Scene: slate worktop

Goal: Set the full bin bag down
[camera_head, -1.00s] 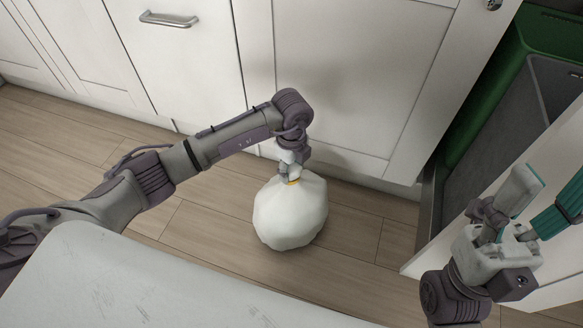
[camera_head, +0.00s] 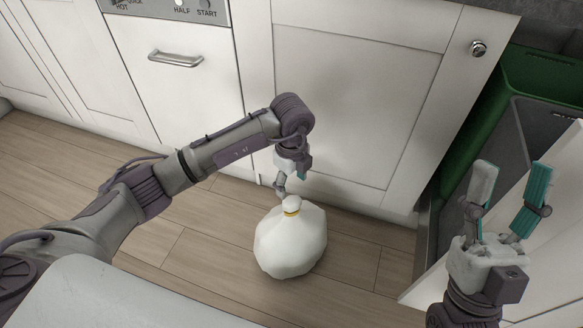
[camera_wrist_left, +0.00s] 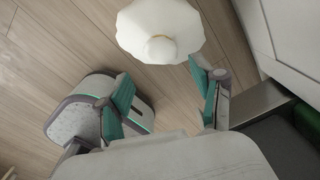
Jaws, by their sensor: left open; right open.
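My right gripper (camera_head: 511,185) is open and empty at the right, fingers pointing up.
White cabinet doors (camera_head: 345,90) and an appliance front with a handle (camera_head: 175,58) stand behind the bag. A green bin (camera_head: 535,75) with a grey bin (camera_head: 535,140) beside it is at the right. The floor (camera_head: 205,235) left of the bag is clear.

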